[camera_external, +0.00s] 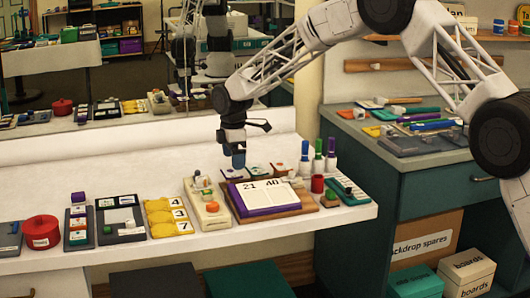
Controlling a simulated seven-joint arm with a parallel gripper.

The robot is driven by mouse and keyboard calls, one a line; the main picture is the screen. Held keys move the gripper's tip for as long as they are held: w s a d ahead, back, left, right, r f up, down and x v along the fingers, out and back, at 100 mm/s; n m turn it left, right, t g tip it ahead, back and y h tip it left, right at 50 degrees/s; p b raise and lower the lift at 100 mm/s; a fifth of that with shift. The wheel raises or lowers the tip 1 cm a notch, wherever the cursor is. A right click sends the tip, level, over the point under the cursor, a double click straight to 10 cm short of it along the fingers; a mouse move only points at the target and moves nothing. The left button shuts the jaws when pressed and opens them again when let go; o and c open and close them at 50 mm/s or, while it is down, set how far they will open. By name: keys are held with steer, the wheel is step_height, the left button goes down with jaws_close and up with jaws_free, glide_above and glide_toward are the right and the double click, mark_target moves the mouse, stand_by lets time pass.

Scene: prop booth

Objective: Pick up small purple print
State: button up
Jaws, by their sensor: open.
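My gripper (238,152) hangs pointing down over the white table, just behind the open book. Its jaws are open, though the fingers are small and dark here. A blue piece shows at its lower end; I cannot tell whether it is part of the gripper or a thing behind it.
An open book (264,195) with a purple edge lies on a wooden board, close in front. Yellow number cards (167,218), a red round tin (41,232) and boards fill the left front edge.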

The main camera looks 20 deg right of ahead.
mark_target(235, 173)
steer(key=shift+f, duration=1.8)
steer(key=shift+f, duration=0.2)
steer(key=c, duration=0.9)
